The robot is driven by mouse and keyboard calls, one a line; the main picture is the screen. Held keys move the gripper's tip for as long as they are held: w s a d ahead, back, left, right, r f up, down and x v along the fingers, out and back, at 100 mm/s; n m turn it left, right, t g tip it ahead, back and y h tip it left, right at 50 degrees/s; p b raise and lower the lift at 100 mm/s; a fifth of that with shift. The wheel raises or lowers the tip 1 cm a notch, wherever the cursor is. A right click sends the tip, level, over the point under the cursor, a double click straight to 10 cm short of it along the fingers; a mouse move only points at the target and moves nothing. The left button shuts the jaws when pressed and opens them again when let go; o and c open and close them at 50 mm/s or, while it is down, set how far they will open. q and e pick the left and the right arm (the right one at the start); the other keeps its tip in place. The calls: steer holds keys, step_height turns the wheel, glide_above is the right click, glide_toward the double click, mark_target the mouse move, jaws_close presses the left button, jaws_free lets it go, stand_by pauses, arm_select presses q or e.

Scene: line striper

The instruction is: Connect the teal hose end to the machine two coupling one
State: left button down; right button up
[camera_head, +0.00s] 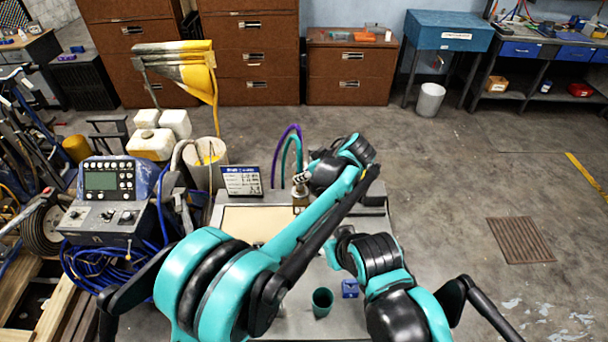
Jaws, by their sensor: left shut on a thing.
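A teal hose (291,143) arches up behind my left wrist, close against a purple hose (275,152). My left gripper (300,184) is at the end of the arm that reaches across the middle, over the work surface (254,223). It is shut on a small part at the foot of the teal hose, which looks like its end; the fingers cover most of it. A brass-coloured fitting (300,199) shows just under the fingers. I cannot make out which coupling this is.
A small sign (242,181) stands at the back of the work surface. A teal cup (322,302) and a blue block (350,288) are near the front. A control box (105,190) with blue cables stands left. The floor at right is open, with a drain grate (519,240).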

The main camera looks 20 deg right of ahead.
arm_select(q)
steer(key=shift+f+b, duration=0.65)
steer(key=shift+f, duration=0.2)
stand_by(0.3)
steer(key=c, duration=1.3)
jaws_free()
steer(key=shift+c, duration=0.2)
steer(key=shift+o, duration=0.2)
steer(key=shift+o, duration=1.4)
steer(key=shift+r, duration=0.15)
steer(key=p+v, duration=0.3)
steer(key=v, duration=0.4)
